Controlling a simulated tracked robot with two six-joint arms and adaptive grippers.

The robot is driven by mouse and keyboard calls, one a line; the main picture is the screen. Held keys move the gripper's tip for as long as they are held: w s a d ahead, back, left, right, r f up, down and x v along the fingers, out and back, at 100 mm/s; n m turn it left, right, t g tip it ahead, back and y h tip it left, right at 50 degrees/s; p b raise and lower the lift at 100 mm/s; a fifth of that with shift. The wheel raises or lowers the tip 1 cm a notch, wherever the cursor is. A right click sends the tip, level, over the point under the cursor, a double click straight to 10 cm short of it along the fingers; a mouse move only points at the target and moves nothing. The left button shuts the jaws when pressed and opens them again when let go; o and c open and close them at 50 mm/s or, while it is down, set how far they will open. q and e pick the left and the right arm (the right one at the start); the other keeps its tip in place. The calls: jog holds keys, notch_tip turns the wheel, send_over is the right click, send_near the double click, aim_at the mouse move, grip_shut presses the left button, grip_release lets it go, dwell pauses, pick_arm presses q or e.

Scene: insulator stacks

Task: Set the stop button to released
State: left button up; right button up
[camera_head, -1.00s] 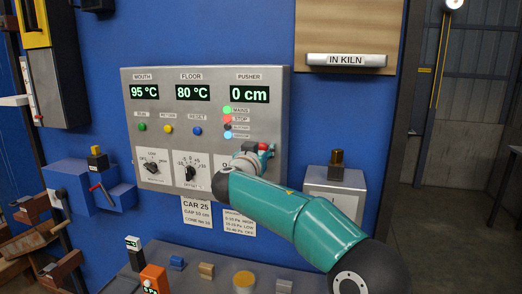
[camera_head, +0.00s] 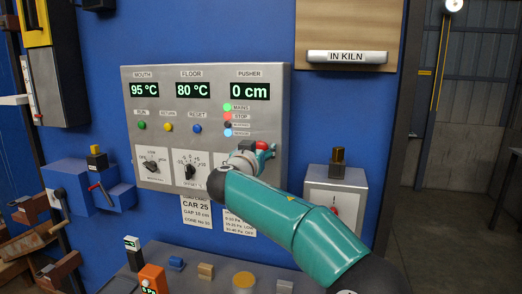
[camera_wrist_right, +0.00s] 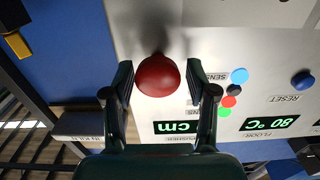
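The stop button, a round red mushroom head (camera_wrist_right: 158,75), sits on the grey control panel (camera_head: 215,136) and shows large in the right wrist view. In the head view only a small red part (camera_head: 262,146) shows beside my gripper. My right gripper (camera_wrist_right: 161,88) is open, with one finger on each side of the red head and a narrow gap seeming to remain at each. In the head view the right gripper (camera_head: 257,152) is at the panel's right side, partly hidden by its own arm. The left gripper is not in view.
Coloured lamps (camera_head: 227,119) sit above the button, the STOP one red. Green, yellow and blue buttons and dials (camera_head: 190,171) lie to the left. A grey box with a dark top knob (camera_head: 337,157) stands right of the panel, close to my arm.

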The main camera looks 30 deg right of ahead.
jog(key=shift+o, duration=0.3)
jog(key=shift+d, duration=0.1)
jog(key=v, duration=1.2)
